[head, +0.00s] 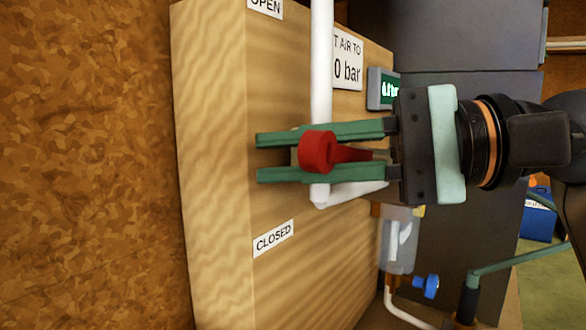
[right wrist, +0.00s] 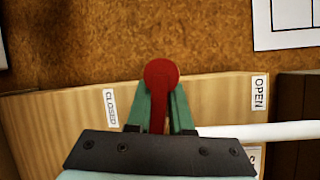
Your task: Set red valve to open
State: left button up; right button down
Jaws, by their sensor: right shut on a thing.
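The red valve (head: 318,151) sits on a white pipe (head: 321,60) in front of a wooden panel (head: 215,150). Its round red hub is toward the left and its lever points right, toward my right gripper's palm, in the head view. My right gripper (head: 258,157) has its green fingers above and below the valve, shut on the lever. In the right wrist view the red valve (right wrist: 161,75) lies between the green fingers. The OPEN label (head: 265,6) is at the top of the panel and the CLOSED label (head: 273,237) is lower down.
A small display (head: 383,89) and a sign reading "0 bar" (head: 347,62) are on the panel's right. A clear container (head: 398,240) and a blue valve handle (head: 426,286) are at lower right. A brown wall (head: 85,160) stands left of the panel.

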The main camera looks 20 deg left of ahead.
jog(key=shift+w+d+r+m+y+b, duration=0.1)
jog(key=shift+w+r+m+y+b, duration=0.15)
jog(key=shift+r+m+y, duration=0.6)
jog(key=shift+w+d+r+m+y+b, duration=0.15)
jog(key=shift+r+m, duration=0.4)
jog(key=shift+m, duration=0.7)
jog(key=shift+w, duration=0.1)
jog(key=c, duration=0.8)
grip_release()
jog(key=w+d+b, duration=0.1)
jog(key=d, duration=1.1)
jog(key=shift+d+f, duration=0.15)
jog(key=shift+f, duration=0.3)
